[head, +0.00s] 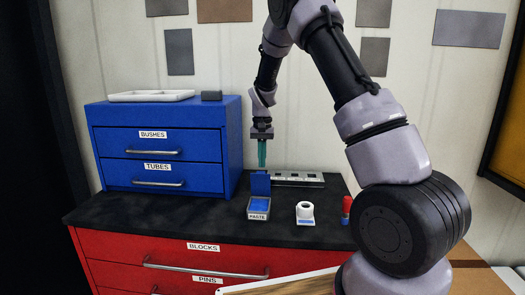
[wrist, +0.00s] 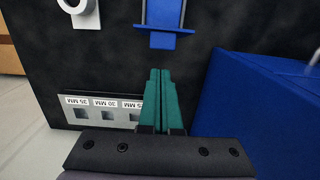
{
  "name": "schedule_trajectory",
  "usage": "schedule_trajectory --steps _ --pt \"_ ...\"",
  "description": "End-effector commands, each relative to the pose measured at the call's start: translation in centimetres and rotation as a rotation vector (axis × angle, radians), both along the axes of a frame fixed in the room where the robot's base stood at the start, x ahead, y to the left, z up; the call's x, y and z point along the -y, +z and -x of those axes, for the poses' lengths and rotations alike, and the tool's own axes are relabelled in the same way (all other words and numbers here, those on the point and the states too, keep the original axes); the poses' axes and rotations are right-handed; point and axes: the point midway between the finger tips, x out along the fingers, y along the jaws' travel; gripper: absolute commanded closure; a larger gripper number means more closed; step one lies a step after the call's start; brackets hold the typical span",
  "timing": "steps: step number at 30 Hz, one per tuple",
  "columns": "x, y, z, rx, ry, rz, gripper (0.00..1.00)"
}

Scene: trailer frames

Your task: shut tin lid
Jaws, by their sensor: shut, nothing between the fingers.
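The tin (head: 258,208), labelled PASTE, stands on the black top of the red cabinet, with blue inside. Its blue lid (head: 261,184) stands upright, open, at the tin's back edge. In the wrist view the blue lid (wrist: 165,35) is at the top centre, seen from behind and above; the tin's body is mostly hidden or out of frame there. My gripper (head: 262,165) has green fingers pointing down, just above and behind the lid. In the wrist view my gripper (wrist: 160,72) is shut and empty, its tips close to the lid; contact cannot be told.
A blue drawer unit (head: 160,145) stands close on the left. A metal gauge block with labelled slots (head: 297,180) lies behind the tin. A white roll on a stand (head: 305,212) and a red-topped item (head: 346,208) are to the right. The cabinet top (head: 180,212) is clear front left.

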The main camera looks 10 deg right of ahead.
Motion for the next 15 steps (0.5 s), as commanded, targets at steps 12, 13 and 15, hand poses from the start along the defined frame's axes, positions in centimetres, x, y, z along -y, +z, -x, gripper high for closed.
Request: schedule_trajectory --steps 12,13,15 --pt "-0.5 -0.4 1.6 0.000 -0.001 0.000 1.00" --pt "-0.5 -0.4 1.6 0.000 -0.001 0.000 1.00" --pt "-0.5 -0.3 1.6 0.000 -0.001 0.000 1.00"
